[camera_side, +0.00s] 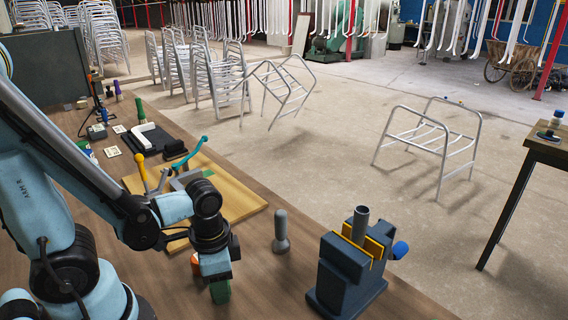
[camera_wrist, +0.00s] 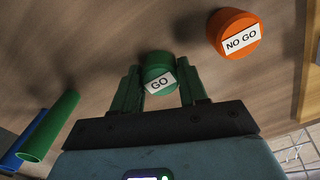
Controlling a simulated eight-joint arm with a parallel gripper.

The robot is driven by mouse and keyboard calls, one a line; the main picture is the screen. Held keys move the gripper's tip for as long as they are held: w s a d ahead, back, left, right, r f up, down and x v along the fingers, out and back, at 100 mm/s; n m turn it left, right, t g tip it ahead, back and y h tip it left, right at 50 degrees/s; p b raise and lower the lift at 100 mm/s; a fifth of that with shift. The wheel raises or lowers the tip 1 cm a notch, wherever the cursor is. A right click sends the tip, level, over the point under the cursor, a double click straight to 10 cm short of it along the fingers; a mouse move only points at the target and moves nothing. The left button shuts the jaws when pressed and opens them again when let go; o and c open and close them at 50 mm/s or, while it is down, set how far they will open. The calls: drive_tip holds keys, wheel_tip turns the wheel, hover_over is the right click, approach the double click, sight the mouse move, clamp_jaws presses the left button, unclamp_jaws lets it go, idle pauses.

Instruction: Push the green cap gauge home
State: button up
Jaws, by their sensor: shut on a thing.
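The green cap gauge (camera_wrist: 159,74), labelled GO, sits between the two green fingers of my gripper (camera_wrist: 157,88) in the wrist view. My gripper is shut on it. In the side view my gripper (camera_side: 220,291) points down over the bench, left of the vise, with green at its tip. I cannot tell cap from fingers there. A grey tube (camera_side: 360,223) stands upright between the yellow jaws of the dark vise (camera_side: 345,275). The cap is apart from this tube. Whether the cap touches the bench is unclear.
An orange NO GO gauge (camera_wrist: 236,32) stands beside the cap. A green tube (camera_wrist: 48,128) and a blue tube (camera_wrist: 18,152) lie at the left of the wrist view. A grey round-headed piece (camera_side: 281,232) stands between my gripper and the vise. A wooden board (camera_side: 240,192) lies behind.

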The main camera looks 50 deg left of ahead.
drive_tip(key=shift+r, duration=2)
drive_tip(key=w+d+r, duration=0.7)
drive_tip(key=w+r, duration=0.4)
drive_tip(key=w, duration=0.2)
wheel_tip(320, 180, up, 11)
hover_over(362, 209)
drive_tip(key=shift+d+r, duration=0.1)
drive_tip(key=shift+r, duration=0.1)
drive_tip(key=shift+f, duration=2.3)
drive_tip(key=shift+f, duration=1.3)
drive_tip(key=o, duration=1.1)
drive_tip(key=shift+o, duration=0.2)
